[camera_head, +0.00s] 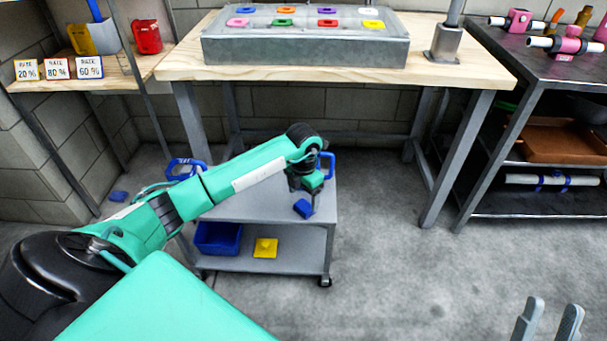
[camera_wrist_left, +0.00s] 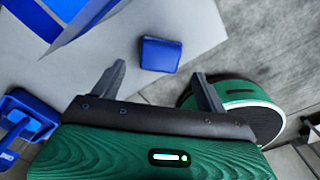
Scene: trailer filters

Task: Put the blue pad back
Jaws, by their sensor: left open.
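A small blue pad (camera_head: 303,208) lies on the top shelf of the grey cart (camera_head: 255,205), near its front right. In the left wrist view the blue pad (camera_wrist_left: 161,54) lies just beyond the fingertips, about midway between them. My left gripper (camera_head: 314,196) hangs over the cart beside the pad; it is open and empty, and its fingers (camera_wrist_left: 160,82) stand wide apart. My right gripper (camera_head: 548,318) shows at the bottom right, fingers apart with nothing between them. A grey tray (camera_head: 305,51) on the workbench holds several coloured pads.
A blue bin (camera_head: 218,238) and a yellow pad (camera_head: 265,248) are on the cart's lower shelf. The wooden workbench (camera_head: 440,72) stands behind the cart. The floor to the right is clear.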

